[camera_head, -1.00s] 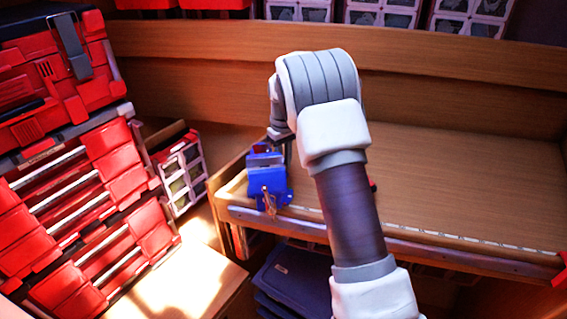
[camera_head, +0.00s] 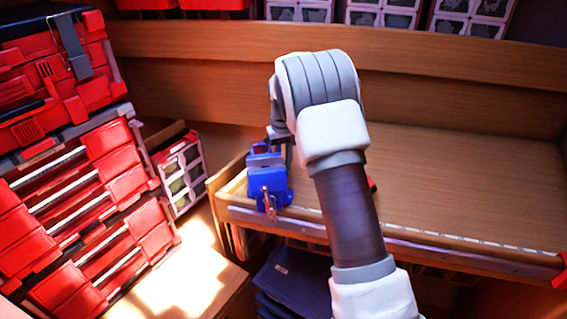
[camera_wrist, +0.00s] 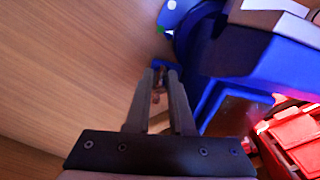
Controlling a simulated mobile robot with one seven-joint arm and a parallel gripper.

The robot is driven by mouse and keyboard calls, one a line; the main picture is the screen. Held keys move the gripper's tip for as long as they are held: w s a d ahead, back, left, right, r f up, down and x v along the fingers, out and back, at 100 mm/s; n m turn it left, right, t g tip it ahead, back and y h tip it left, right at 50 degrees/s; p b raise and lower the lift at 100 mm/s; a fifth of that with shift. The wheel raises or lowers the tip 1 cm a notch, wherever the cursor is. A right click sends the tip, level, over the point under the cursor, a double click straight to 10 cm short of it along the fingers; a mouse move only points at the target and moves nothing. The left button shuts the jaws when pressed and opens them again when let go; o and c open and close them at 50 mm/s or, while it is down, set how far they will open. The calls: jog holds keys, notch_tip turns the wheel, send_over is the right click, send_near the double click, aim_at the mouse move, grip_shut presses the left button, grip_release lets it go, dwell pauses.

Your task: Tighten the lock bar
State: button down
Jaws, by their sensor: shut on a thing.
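A blue bench vise (camera_head: 266,190) stands at the left front corner of the wooden bench, with a copper-coloured handle (camera_head: 269,206) hanging at its front. In the wrist view the vise body (camera_wrist: 245,60) fills the upper right. My gripper (camera_wrist: 161,76) is beside the vise, low over the wood. Its two dark fingers are close together, shut on a small brownish bar (camera_wrist: 157,97), which I take to be the lock bar. The fingers hide most of it, so its angle and tightness cannot be told. In the head view my arm hides the fingertips.
The wooden bench top (camera_head: 450,190) is clear to the right. Red tool boxes (camera_head: 80,200) are stacked at the left, beside a small organiser case (camera_head: 183,172). A raised wooden back board (camera_head: 450,90) runs behind the bench. Dark blue bins (camera_head: 290,280) sit below.

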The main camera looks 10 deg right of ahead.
aim_at(284, 160)
jog(key=c, duration=0.8)
grip_release()
jog(key=shift+a, duration=0.1)
notch_tip(284, 160, up, 7)
jog(key=p, duration=0.4)
jog(key=shift+r+p, duration=0.35)
jog(key=shift+r, duration=0.25)
jog(key=shift+d, duration=0.2)
